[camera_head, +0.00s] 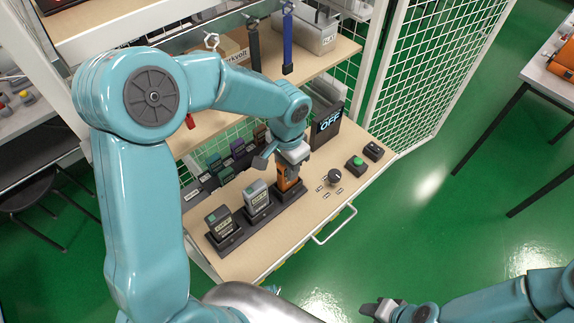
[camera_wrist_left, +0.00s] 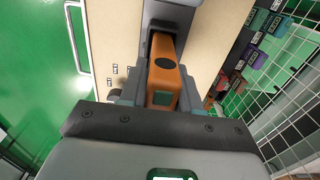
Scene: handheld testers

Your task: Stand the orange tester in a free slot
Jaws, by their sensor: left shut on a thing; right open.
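The orange tester (camera_head: 286,182) is upright at the right-hand slot of the black dock (camera_head: 230,243) on the shelf. My left gripper (camera_head: 290,163) is shut on its upper part from above. In the left wrist view the orange tester (camera_wrist_left: 163,78) sits between the fingertips (camera_wrist_left: 160,98), its far end at the dark slot. I cannot tell whether its base is fully seated. My right gripper (camera_head: 382,309) is open and empty at the bottom, away from the shelf.
Several coloured blocks (camera_head: 237,150) stand in a row behind the dock. A dark box reading OFF (camera_head: 327,124) stands at the back right. A drawer handle (camera_head: 335,225) juts from the front edge.

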